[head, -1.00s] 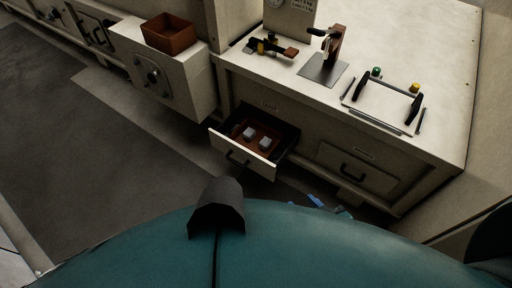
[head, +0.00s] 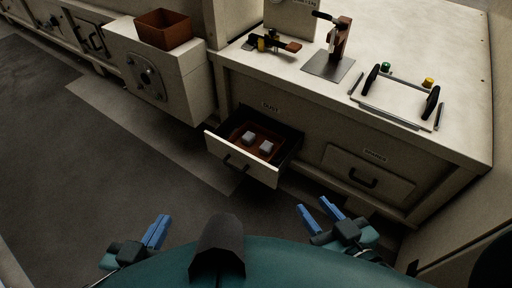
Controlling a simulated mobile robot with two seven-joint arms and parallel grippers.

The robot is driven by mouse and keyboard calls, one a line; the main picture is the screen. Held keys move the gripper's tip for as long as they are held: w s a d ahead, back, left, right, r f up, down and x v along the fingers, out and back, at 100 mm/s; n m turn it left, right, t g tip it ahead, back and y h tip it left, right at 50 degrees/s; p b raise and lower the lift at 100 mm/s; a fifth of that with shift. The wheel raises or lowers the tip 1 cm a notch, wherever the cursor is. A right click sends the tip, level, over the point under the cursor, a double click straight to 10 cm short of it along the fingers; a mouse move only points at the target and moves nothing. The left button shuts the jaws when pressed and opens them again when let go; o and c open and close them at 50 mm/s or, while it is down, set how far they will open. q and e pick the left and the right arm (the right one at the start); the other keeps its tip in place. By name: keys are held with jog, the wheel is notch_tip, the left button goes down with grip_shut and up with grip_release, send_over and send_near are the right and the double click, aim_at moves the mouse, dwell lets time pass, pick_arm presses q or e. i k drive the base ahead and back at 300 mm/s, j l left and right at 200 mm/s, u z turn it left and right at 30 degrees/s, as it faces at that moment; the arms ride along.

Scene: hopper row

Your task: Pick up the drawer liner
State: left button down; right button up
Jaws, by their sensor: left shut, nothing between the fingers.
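A reddish-brown liner (head: 237,138) lies inside the open drawer (head: 240,164) of the bench, with two small grey blocks on it. The drawer's front panel and walls hide part of the liner. My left gripper (head: 163,217) is low in the view, left of the drawer and in front of it, shut and empty. My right gripper (head: 314,203) is to the right of the drawer and nearer to me. Its blue fingers are apart with nothing between them. Neither gripper touches the drawer.
A closed drawer (head: 352,170) is right of the open one. On the bench top (head: 410,45) are a lever stand (head: 338,42), a clamp-like tool (head: 270,43) and a frame with two black handles (head: 395,97). A brown box (head: 163,30) stands on the left cabinet. The floor at left is clear.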

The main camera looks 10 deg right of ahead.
aim_at(262, 134)
jog(key=i+l+z, duration=0.1)
jog(key=i+l, duration=0.85)
